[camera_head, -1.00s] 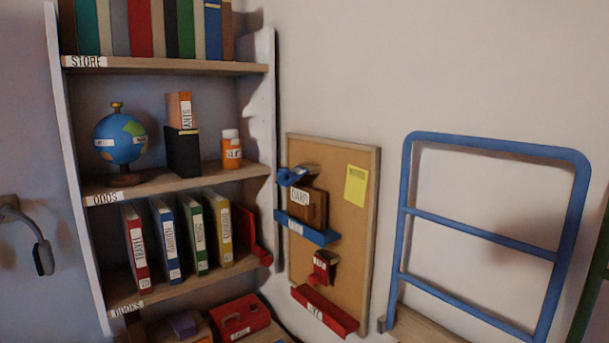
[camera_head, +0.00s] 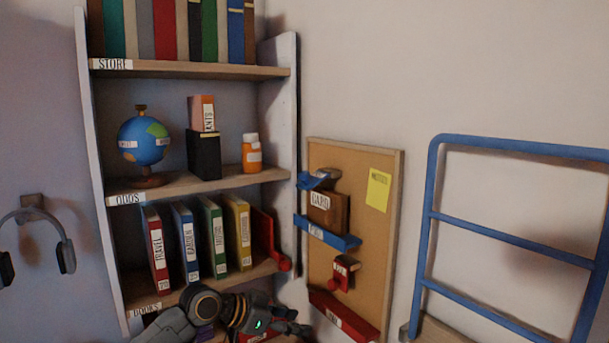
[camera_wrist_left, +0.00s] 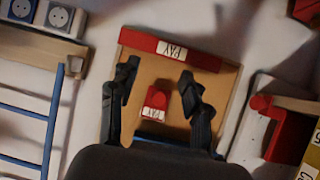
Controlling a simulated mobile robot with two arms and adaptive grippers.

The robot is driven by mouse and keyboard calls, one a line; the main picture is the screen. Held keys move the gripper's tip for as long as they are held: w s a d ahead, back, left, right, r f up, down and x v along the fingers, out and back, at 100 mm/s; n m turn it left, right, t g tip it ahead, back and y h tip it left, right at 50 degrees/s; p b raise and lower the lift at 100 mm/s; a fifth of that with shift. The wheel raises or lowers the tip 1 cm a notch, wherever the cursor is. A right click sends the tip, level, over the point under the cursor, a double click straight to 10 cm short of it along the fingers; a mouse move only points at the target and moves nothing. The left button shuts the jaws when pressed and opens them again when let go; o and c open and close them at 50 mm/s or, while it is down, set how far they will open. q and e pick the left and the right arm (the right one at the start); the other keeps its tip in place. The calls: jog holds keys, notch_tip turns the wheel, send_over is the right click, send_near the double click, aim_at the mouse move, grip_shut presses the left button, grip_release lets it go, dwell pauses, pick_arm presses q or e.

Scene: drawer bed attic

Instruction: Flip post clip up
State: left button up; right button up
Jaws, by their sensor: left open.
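A cork board (camera_head: 384,235) on the wall carries a blue clip (camera_head: 316,181) above a brown card and a blue ledge (camera_head: 330,234) with a label too small to read surely. Lower down are a small red clip (camera_head: 342,274) with a white label and a red ledge (camera_head: 345,317), which reads PAY in the left wrist view (camera_wrist_left: 172,50). My left gripper (camera_head: 292,322) is low, left of the red ledge. In the left wrist view its open fingers (camera_wrist_left: 158,73) frame the red clip (camera_wrist_left: 155,99), with nothing held. Which clip is the post clip is unclear. My right gripper is out of view.
A shelf unit (camera_head: 284,120) with books, a globe (camera_head: 144,141) and an orange bottle (camera_head: 251,153) stands left of the board. A blue rail (camera_head: 432,200) stands to the right. Headphones (camera_head: 64,250) hang at far left.

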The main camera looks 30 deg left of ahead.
pick_arm(q)
jog(key=w+a+r+t, duration=0.15)
jog(key=a+r, duration=0.25)
jog(key=r, duration=0.5)
jog(key=w+a+r+t, duration=0.1)
jog(key=a+r+t, duration=0.15)
jog(key=r, duration=0.65)
jog(key=t+h, duration=0.1)
jog(key=t, duration=0.1)
send_near(302, 173)
jog(key=shift+n, duration=0.4)
jog(key=p+x, duration=0.9)
jog(key=shift+w+d+r, duration=0.1)
jog(key=shift+r, duration=0.05)
jog(key=shift+w+d, duration=0.2)
jog(key=shift+w, duration=0.25)
jog(key=shift+w+f, duration=0.1)
jog(key=shift+f, duration=0.1)
